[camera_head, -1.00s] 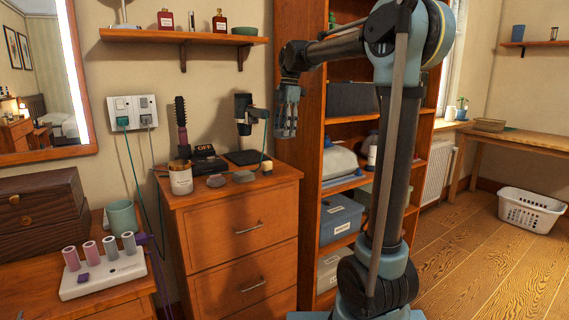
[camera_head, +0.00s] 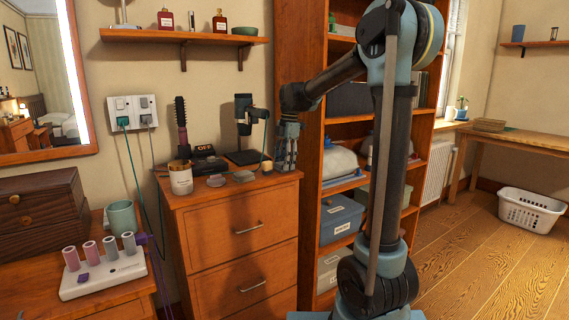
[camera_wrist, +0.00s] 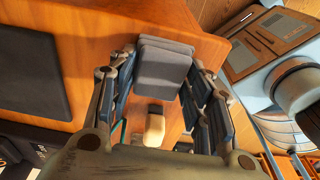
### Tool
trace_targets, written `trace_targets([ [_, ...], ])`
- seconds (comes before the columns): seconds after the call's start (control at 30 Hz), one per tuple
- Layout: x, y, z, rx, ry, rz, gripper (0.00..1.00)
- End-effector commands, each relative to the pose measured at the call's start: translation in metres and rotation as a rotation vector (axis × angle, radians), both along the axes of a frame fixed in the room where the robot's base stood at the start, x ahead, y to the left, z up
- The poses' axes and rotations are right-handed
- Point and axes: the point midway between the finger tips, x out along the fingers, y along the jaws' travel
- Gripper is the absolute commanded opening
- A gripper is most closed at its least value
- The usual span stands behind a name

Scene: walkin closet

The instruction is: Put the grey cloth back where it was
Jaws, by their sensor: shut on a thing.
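The grey cloth (camera_wrist: 163,65) is a small folded dark-grey bundle between my fingertips in the wrist view. My gripper (camera_wrist: 163,72) is shut on it, with one finger against each side. In the head view my gripper (camera_head: 285,158) points down just above the right end of the dresser top (camera_head: 190,198), near the tall shelf unit. The cloth cannot be made out there. I cannot tell whether the cloth touches the dresser top.
A small cream-topped object (camera_head: 266,166) stands close to my gripper. A black stand (camera_head: 243,130), a hairbrush (camera_head: 181,125), a jar (camera_head: 181,178) and two flat grey items (camera_head: 217,181) crowd the dresser. The open shelf unit (camera_head: 312,110) rises just right.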

Motion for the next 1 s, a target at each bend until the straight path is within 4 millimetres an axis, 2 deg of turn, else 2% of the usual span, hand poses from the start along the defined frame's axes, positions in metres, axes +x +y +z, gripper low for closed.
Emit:
trace_targets([
  [0.2,0.000,0.000,0.000,0.000,0.000,0.000,0.27],
  [0.23,0.000,0.000,0.000,0.000,0.000,0.000,0.48],
  [0.3,0.000,0.000,0.000,0.000,0.000,0.000,0.64],
  [0.33,0.000,0.000,0.000,0.000,0.000,0.000,0.66],
  [0.77,0.001,-0.001,0.005,0.000,0.000,-0.001,0.66],
  [0.87,0.001,-0.002,0.015,0.000,0.000,-0.001,0.66],
  [1.0,0.003,-0.004,0.038,0.000,0.000,-0.002,0.66],
])
